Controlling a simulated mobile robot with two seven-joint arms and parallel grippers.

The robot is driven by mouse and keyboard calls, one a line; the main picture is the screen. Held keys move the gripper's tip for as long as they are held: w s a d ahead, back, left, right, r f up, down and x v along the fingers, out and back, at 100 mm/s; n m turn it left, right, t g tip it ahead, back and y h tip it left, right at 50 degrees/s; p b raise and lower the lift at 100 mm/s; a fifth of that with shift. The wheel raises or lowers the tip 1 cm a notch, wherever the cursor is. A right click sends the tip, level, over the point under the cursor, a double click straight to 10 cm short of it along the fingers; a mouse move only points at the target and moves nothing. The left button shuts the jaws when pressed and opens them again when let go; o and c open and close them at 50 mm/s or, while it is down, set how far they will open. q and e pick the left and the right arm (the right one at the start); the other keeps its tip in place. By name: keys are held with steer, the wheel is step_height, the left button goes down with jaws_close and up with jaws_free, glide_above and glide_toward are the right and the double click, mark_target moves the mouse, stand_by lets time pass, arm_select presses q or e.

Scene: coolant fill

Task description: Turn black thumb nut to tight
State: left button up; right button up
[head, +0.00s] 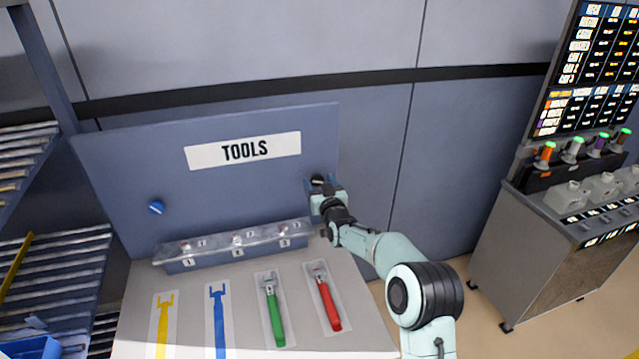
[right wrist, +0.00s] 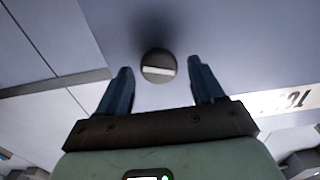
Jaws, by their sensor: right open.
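The black thumb nut (head: 317,180) is on the right side of the blue tool panel, mostly hidden by my right gripper in the head view. In the right wrist view it is a round dark knob (right wrist: 158,66) with a pale bar lying nearly level across its face. My right gripper (head: 318,190) is open in front of it. In the right wrist view its two fingers (right wrist: 160,80) stand apart, one to each side of the nut, with gaps, not touching it. My left gripper is not in view.
A blue knob (head: 156,207) is on the panel's left. A clear-covered rack (head: 238,245) with numbered slots runs below. A green wrench (head: 274,308) and a red wrench (head: 328,303) lie on the bench, beside yellow (head: 163,325) and blue (head: 219,320) tool outlines. A grey cabinet (head: 540,235) stands right.

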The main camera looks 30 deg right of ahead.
steer(key=c, duration=1)
steer(key=shift+s+f+m+b, duration=0.1)
steer(key=shift+m+b, duration=0.35)
steer(key=shift+m, duration=0.05)
steer(key=m+b, duration=0.6)
steer(key=shift+d+f+m, duration=0.1)
steer(key=shift+d+m, duration=0.05)
steer(key=shift+m, duration=0.25)
steer(key=m+b, duration=0.2)
steer(key=shift+m, duration=0.3)
steer(key=m+b, duration=0.1)
steer(key=m, duration=0.1)
steer(key=shift+d+m+b, duration=0.1)
steer(key=shift+m+b, duration=0.2)
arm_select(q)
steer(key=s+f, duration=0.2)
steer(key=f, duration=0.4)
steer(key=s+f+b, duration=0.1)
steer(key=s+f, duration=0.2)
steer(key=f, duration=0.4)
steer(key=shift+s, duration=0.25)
arm_select(e)
steer(key=shift+m, duration=1.5)
steer(key=o, duration=1)
